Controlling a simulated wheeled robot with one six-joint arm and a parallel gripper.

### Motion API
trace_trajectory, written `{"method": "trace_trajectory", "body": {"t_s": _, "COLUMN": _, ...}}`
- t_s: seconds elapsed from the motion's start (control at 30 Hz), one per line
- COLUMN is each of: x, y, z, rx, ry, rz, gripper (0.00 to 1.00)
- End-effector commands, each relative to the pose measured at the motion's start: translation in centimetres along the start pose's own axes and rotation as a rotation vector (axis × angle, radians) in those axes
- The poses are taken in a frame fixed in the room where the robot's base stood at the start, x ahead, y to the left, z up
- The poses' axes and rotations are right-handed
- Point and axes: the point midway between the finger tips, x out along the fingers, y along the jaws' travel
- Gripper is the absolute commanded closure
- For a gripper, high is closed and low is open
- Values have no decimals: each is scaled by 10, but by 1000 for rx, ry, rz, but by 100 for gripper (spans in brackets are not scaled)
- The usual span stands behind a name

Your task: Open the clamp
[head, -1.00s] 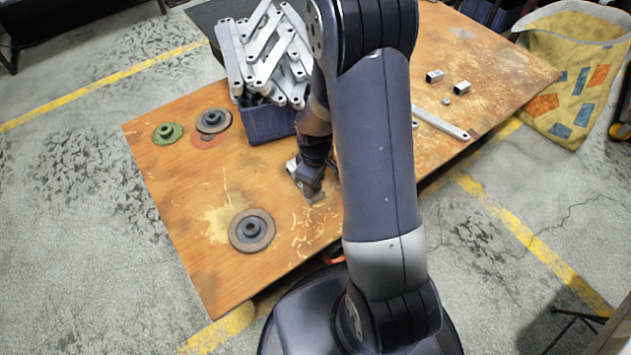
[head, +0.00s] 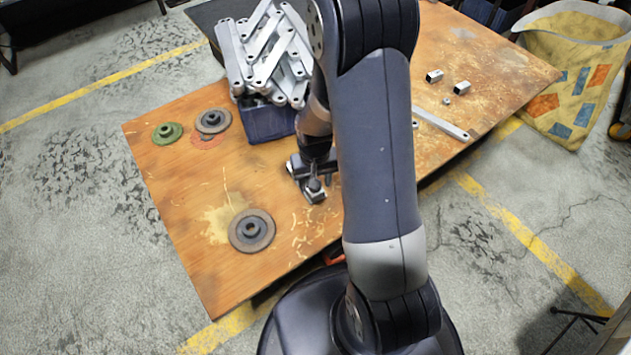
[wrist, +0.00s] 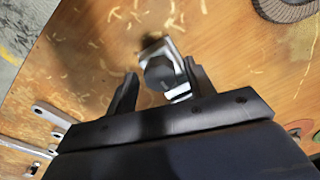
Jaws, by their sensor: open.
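The clamp (head: 315,192), a small metal piece with a dark rounded knob, is on the wooden table just in front of my gripper (head: 311,172) in the head view. In the wrist view the clamp (wrist: 160,73) shows its dark knob and bright metal edges between the two black fingers of my gripper (wrist: 161,70). The fingers are apart, one on each side of the knob. The right finger looks close to the metal part; I cannot tell if it touches. I cannot tell whether the clamp is open or closed.
A blue bin (head: 265,124) heaped with grey brackets (head: 262,50) stands behind my gripper. Grinding discs lie at left, one nearer disc (head: 251,230) in front. A long bracket (head: 440,124) and small metal pieces lie at right. Wood shavings surround the clamp.

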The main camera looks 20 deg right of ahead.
Motion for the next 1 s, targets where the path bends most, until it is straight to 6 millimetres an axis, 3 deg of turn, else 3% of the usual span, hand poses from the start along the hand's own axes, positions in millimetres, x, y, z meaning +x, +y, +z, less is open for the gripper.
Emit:
{"method": "trace_trajectory", "body": {"t_s": 0.7, "x": 0, "y": 0, "z": 0, "rx": 570, "ry": 0, "rz": 0, "gripper": 49}}
{"method": "trace_trajectory", "body": {"t_s": 1.0, "x": 0, "y": 0, "z": 0, "rx": 661, "ry": 0, "rz": 0, "gripper": 49}}
